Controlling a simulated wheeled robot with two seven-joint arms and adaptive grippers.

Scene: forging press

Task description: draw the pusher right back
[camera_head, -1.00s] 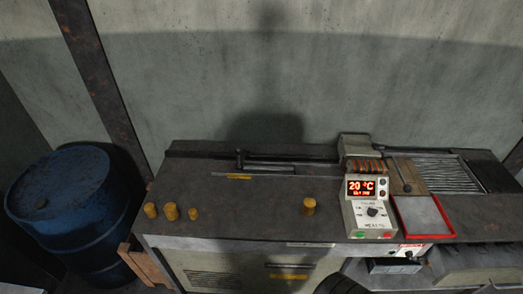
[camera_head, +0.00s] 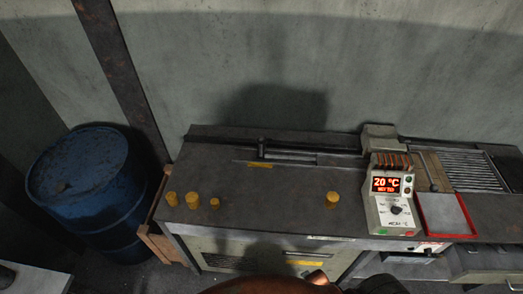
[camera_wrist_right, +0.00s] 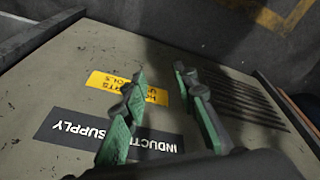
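The pusher, a thin rod with a small dark upright handle (camera_head: 261,148), lies along the back of the bench top in the head view. Its rod runs right toward the heater's copper coil (camera_head: 391,160); the coil hides whether it reaches inside. No gripper is at the handle. My right gripper (camera_wrist_right: 160,76) shows in the right wrist view with its green-padded fingers apart and nothing between them. It is in front of a panel labelled as an induction supply (camera_wrist_right: 105,132). My left gripper is not in view.
Several brass-coloured billets (camera_head: 193,200) stand on the bench top (camera_head: 270,210), one (camera_head: 332,200) apart near the control box (camera_head: 395,205), which reads 20 °C. A red-rimmed tray (camera_head: 446,215) is right of the box. A blue drum (camera_head: 85,185) stands at left.

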